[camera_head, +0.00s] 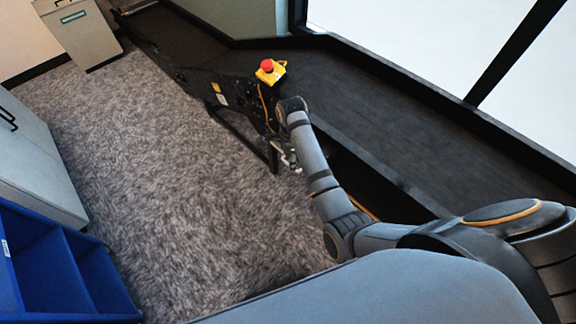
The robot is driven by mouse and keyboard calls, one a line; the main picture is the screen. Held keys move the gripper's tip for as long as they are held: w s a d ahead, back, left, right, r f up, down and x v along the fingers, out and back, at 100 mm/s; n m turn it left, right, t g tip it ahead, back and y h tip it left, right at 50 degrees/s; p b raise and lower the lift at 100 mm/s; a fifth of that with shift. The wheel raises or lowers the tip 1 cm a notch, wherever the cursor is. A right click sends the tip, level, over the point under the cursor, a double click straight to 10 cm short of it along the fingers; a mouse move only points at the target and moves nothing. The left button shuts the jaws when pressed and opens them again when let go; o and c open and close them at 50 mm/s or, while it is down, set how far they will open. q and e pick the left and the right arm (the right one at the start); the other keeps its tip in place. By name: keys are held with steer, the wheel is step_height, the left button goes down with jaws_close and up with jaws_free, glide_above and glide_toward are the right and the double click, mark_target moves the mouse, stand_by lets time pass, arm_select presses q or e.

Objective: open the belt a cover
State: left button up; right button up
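I cannot make out a belt cover for certain. A dark, long conveyor-like machine frame (200,80) runs from the upper left to the centre, with small labels and an orange cable on its side. My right arm comes in from the right, and its gripper (288,158) hangs beside the near end of this frame, over the carpet side. The gripper is small and partly hidden by the wrist, so its finger opening is unclear. I cannot tell whether it touches the frame. My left gripper is out of view.
A yellow box with a red emergency button (267,66) sits on the machine. A grey bin (82,35) with a teal label stands at the upper left. A grey cabinet (35,165) and blue shelf unit (70,270) line the left. The carpet (160,190) between is clear.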

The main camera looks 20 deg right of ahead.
step_height(320, 180, down, 10)
steer(key=shift+s+f+b, duration=0.2)
steer(key=shift+s+b, duration=0.05)
steer(key=shift+b, duration=0.1)
jaws_close()
stand_by(0.5)
jaws_free()
